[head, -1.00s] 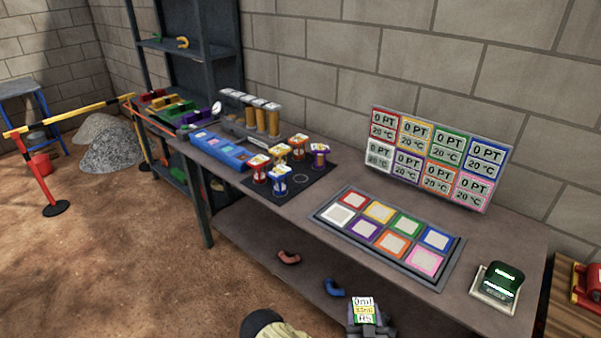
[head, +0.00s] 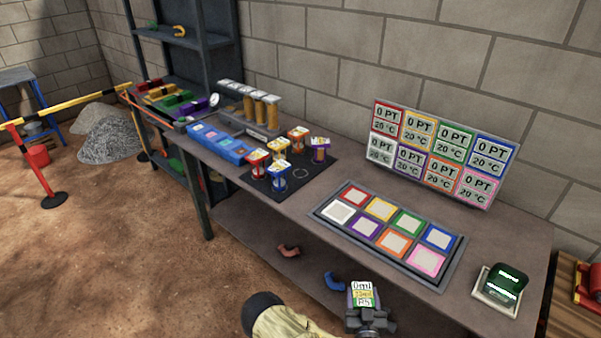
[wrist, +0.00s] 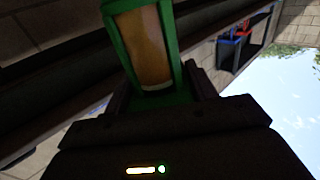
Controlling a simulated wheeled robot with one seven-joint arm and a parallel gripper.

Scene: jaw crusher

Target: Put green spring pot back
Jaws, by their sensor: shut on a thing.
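My gripper (head: 366,308) is in front of the table, low in the head view, shut on the green spring pot (head: 362,292). The pot's top label faces the head camera. In the wrist view, the pot (wrist: 146,45) shows a green frame around an amber cylinder, between my fingers. On the table, a black mat (head: 318,181) holds a red pot (head: 257,163), a yellow pot (head: 278,147), a blue pot (head: 279,178), an orange pot (head: 298,138) and a purple pot (head: 320,149). An empty ring (head: 301,173) shows on the mat, right of the blue pot.
A tray of coloured square pads (head: 400,225) lies right of the mat, with a display board (head: 440,150) behind it. A small green-screened device (head: 500,287) stands at the right end. A blue block (head: 218,143) and amber tubes (head: 260,108) stand left. Pipe pieces (head: 333,281) lie below.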

